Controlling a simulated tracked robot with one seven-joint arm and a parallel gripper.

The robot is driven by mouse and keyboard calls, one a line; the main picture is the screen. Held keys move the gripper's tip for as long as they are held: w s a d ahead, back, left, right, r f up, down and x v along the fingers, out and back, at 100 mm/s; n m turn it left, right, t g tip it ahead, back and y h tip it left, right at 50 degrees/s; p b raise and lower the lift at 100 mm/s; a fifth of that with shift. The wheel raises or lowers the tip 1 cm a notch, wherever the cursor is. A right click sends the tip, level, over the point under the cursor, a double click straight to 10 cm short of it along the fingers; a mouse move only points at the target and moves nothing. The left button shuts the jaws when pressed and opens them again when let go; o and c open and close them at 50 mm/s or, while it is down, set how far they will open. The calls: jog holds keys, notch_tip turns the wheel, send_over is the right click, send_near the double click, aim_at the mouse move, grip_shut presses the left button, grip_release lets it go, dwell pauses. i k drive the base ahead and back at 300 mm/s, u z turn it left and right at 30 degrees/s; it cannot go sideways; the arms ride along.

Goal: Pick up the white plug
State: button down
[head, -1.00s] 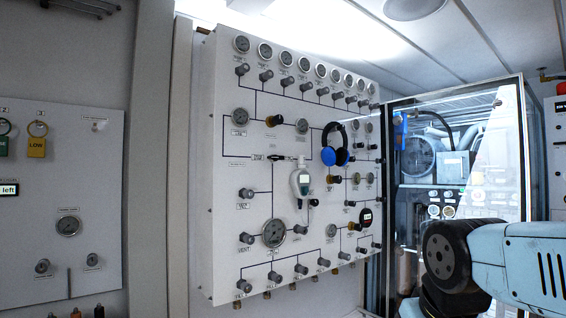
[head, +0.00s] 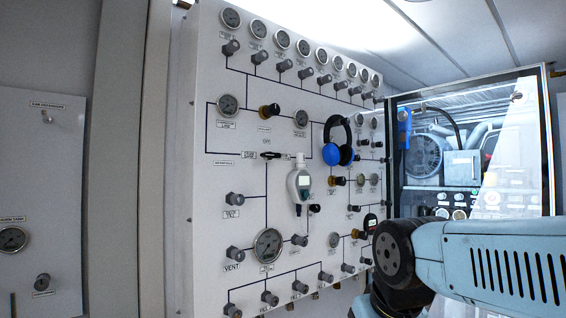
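I cannot pick out a white plug for certain. A white handheld device (head: 299,185) with a small greenish display hangs on the front of the large white fill panel (head: 240,180), near its middle. It has a narrow white top and a thin cord or loop below. My gripper is not in view. Only part of my pale blue arm with a black joint shows at the lower right, in front of the panel's lower right corner.
Blue and black headphones (head: 338,141) hang on the panel right of the device. Gauges and knobs stick out all over the panel. A glass-fronted cabinet (head: 470,150) stands at the right. Another white panel (head: 40,190) is at the far left.

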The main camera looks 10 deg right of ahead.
aim_at(301, 157)
jog(key=i, duration=0.35)
jog(key=z, duration=0.05)
jog(key=k, duration=1.25)
jog(key=z, duration=0.25)
jog(key=i, duration=0.7)
jog(key=z, duration=0.45)
jog(key=i, duration=1.1)
jog(key=u, duration=0.05)
